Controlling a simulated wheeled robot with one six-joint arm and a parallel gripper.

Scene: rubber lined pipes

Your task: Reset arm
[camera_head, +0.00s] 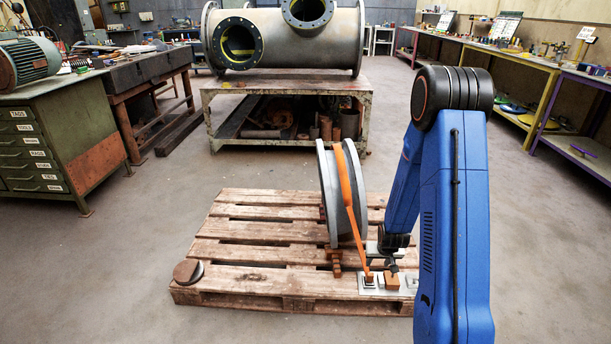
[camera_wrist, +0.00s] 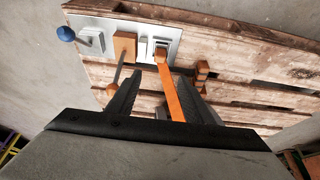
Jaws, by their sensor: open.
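My gripper (camera_head: 393,266) hangs low over the right front of the wooden pallet, just above a small orange-brown block (camera_head: 391,283). In the wrist view my gripper (camera_wrist: 157,78) has its two dark fingers apart. An orange strap (camera_wrist: 175,98) shows between the fingers; I cannot tell whether it lies between them or below. The strap (camera_head: 345,185) runs over a grey flanged ring (camera_head: 327,190) that stands upright on the pallet, down to the pale metal plate. The plate (camera_wrist: 170,30) carries the orange block (camera_wrist: 124,46), a buckle-like fitting and a blue knob (camera_wrist: 66,34).
The wooden pallet (camera_head: 250,226) lies on clear concrete floor. A round dark disc (camera_head: 187,271) sits at its left front corner. Behind it a steel bench (camera_head: 225,100) bears a large grey pipe (camera_head: 300,45). Workbenches line both sides.

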